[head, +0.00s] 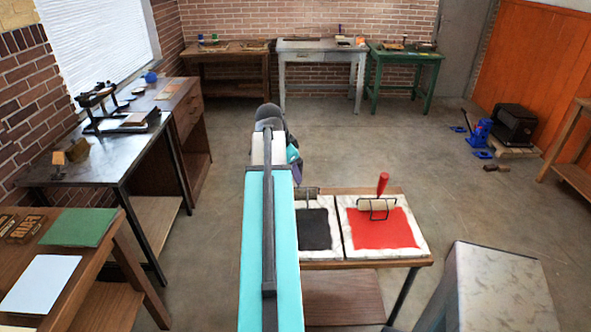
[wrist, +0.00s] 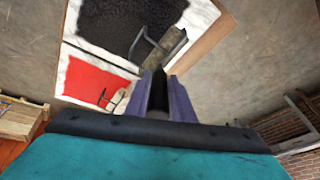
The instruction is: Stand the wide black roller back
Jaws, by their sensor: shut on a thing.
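The wide black roller (wrist: 171,48) shows in the wrist view just beyond my fingertips, its wire frame over the edge of the black-inked slab (wrist: 125,25). My gripper (wrist: 158,82) is shut on its dark handle, which lies between the purple fingers. I cannot tell whether the roller touches the slab. In the head view, part of the roller's frame (head: 309,191) shows at the far edge of the black slab (head: 314,230).
A red-handled roller (head: 381,185) stands on the red-inked slab (head: 381,229) to the right. Both slabs lie on a wooden table (head: 415,262). A grey block (head: 497,290) stands at front right. Benches line the left and back.

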